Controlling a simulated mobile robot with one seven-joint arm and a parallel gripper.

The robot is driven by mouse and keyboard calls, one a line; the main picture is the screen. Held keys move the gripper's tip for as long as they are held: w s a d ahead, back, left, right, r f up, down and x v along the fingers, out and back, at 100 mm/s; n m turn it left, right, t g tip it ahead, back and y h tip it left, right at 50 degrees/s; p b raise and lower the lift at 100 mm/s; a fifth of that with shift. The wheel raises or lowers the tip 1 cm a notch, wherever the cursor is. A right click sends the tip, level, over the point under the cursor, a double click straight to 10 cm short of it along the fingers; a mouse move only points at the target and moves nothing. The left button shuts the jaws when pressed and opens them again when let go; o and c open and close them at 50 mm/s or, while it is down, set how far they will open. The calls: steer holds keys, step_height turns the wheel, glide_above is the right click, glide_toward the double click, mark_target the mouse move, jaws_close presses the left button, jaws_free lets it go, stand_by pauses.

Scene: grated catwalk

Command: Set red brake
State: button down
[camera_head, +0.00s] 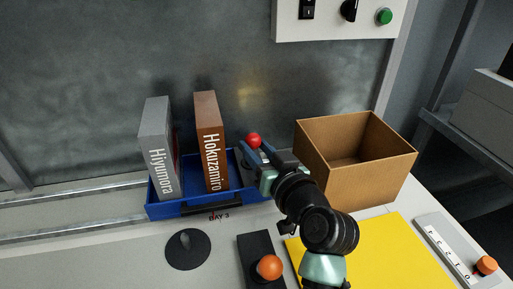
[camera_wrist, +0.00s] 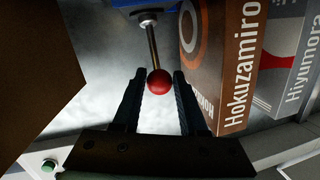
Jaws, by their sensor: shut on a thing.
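The red brake shows as a round red knob (camera_head: 253,140) in the head view, at the tips of my gripper (camera_head: 256,152), above the right end of a blue tray (camera_head: 180,209). In the wrist view the red knob (camera_wrist: 159,83) sits on a thin metal rod (camera_wrist: 152,45) that runs up to a round fitting. My gripper (camera_wrist: 159,79) is shut on the knob, with one dark finger on each side of it. In the head view my gripper hides part of the tray's right end and what lies behind it.
Grey Hiyumora (camera_head: 158,150) and brown Hokuzamiro (camera_head: 210,145) boxes stand upright in the tray, left of my gripper. An open cardboard box (camera_head: 372,175) stands close on the right. In front are an orange knob (camera_head: 269,267), a black disc (camera_head: 187,250) and a yellow sheet (camera_head: 390,255).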

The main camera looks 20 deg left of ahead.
steer(key=shift+f, duration=0.5)
steer(key=shift+c, duration=2.3)
jaws_free()
steer(key=shift+w, duration=0.1)
steer(key=shift+r, duration=0.25)
steer(key=v, duration=1.3)
steer(key=shift+p, duration=0.3)
steer(key=shift+r, duration=0.1)
